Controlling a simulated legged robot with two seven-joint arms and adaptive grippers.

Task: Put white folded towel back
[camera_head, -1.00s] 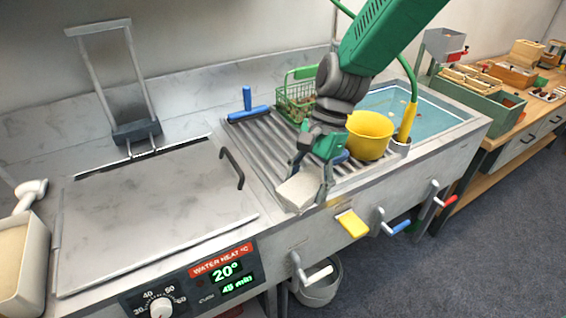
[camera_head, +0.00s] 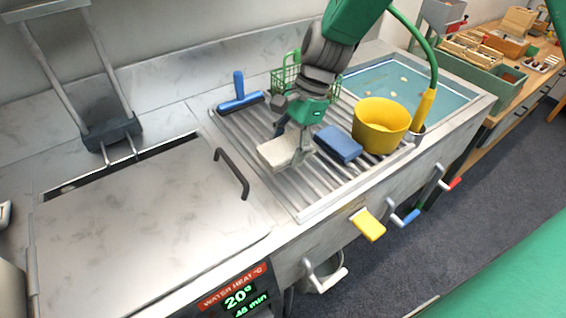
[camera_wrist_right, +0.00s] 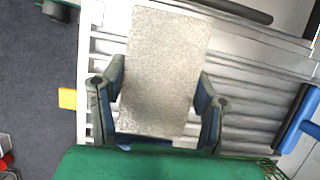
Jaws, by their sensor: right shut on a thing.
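The white folded towel (camera_head: 277,154) is a pale, flat, rough-textured block. My right gripper (camera_head: 296,140) is shut on it and holds it over the left part of the ribbed metal drainboard (camera_head: 318,182). In the right wrist view the towel (camera_wrist_right: 165,65) sits between the two fingers of the gripper (camera_wrist_right: 157,105), sticking out forward past them. I cannot tell whether the towel touches the ribs. My left gripper is not in view.
A blue sponge (camera_head: 338,144) and a yellow bucket (camera_head: 380,125) stand just right of the gripper. A blue squeegee (camera_head: 240,100) lies behind left, a green wire basket (camera_head: 286,78) behind. The metal lid (camera_head: 145,210) with its dark handle (camera_head: 232,172) is at left.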

